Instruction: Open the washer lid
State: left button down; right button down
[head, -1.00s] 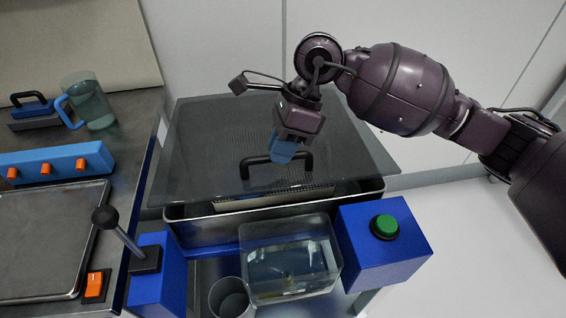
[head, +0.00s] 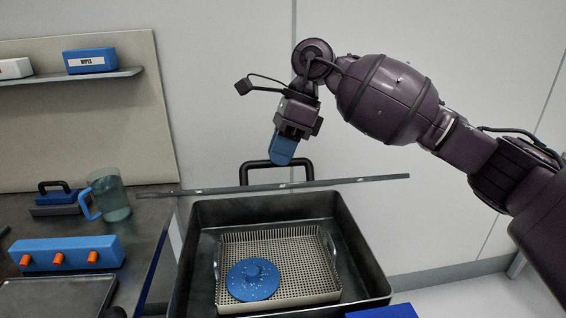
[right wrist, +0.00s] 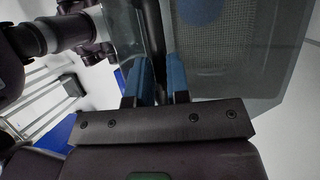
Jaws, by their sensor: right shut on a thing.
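The washer lid (head: 350,182), a dark see-through panel, is raised and shows nearly edge-on above the washer tub (head: 184,252) in the head view. My right gripper (head: 284,153) has blue fingers shut on the lid's black arched handle (head: 250,165). In the right wrist view the fingers (right wrist: 157,75) close on the dark handle bar (right wrist: 153,30), with the translucent lid (right wrist: 250,60) beyond. The open tub holds a perforated basket (head: 300,255) with a blue round part (head: 252,281) in it. My left gripper is not in view.
At left, a bench carries a clear jug (head: 110,195) with a blue handle, a blue block with orange buttons (head: 66,253) and a metal tray (head: 60,298). A wall shelf (head: 80,77) holds a blue wipes box (head: 92,61). The floor at right is clear.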

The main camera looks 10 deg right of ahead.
jog(key=shift+w+d+f, duration=0.1)
jog(key=shift+w+f, duration=0.2)
jog(key=shift+f, duration=0.45)
jog(key=c, duration=1.4)
grip_release()
jog(key=shift+w+f, duration=0.1)
jog(key=o, duration=0.3)
jog(key=shift+w, duration=0.3)
jog(key=shift+s+r, duration=0.1)
jog(key=shift+r, duration=0.1)
jog(key=shift+r, duration=0.25)
jog(key=v, duration=1)
jog(key=shift+r+p, duration=0.25)
jog(key=shift+p, duration=0.05)
